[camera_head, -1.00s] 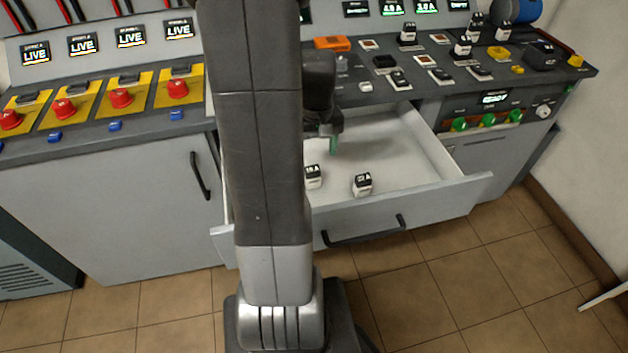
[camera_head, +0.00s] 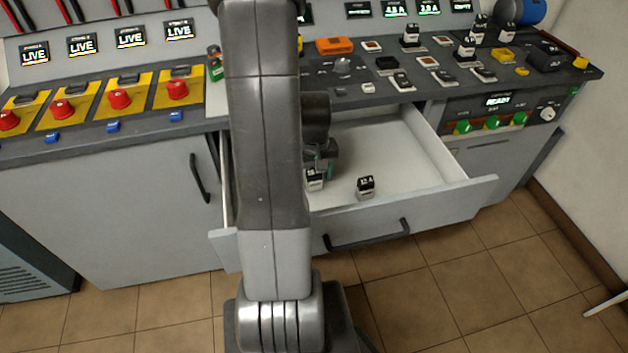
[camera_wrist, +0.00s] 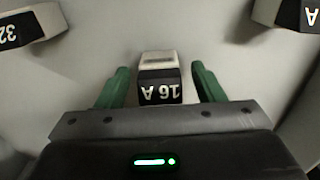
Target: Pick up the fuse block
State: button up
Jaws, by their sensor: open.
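A fuse block (camera_wrist: 159,78) with a white body and a black face marked 16 A lies in the open drawer. In the wrist view it sits between the two green fingers of my gripper (camera_wrist: 158,88), with a gap on each side. My gripper is open. In the head view my gripper (camera_head: 322,172) is low inside the drawer, right over the 16 A block (camera_head: 315,181), and partly hidden behind my arm. A second fuse block (camera_head: 365,187) stands to the right in the drawer. In the wrist view a block marked 32 (camera_wrist: 30,28) and another block (camera_wrist: 288,14) lie at the upper corners.
The drawer (camera_head: 455,192) is pulled out, with low walls around the blocks. Its right part is bare. The panel above holds several fuse blocks, an orange box (camera_head: 334,46) and a black box (camera_head: 547,55). Red knobs (camera_head: 120,98) stand at the left.

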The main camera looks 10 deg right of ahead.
jog(key=shift+c, duration=0.2)
jog(key=c, duration=1.1)
jog(key=shift+o, duration=0.2)
jog(key=shift+r, duration=0.1)
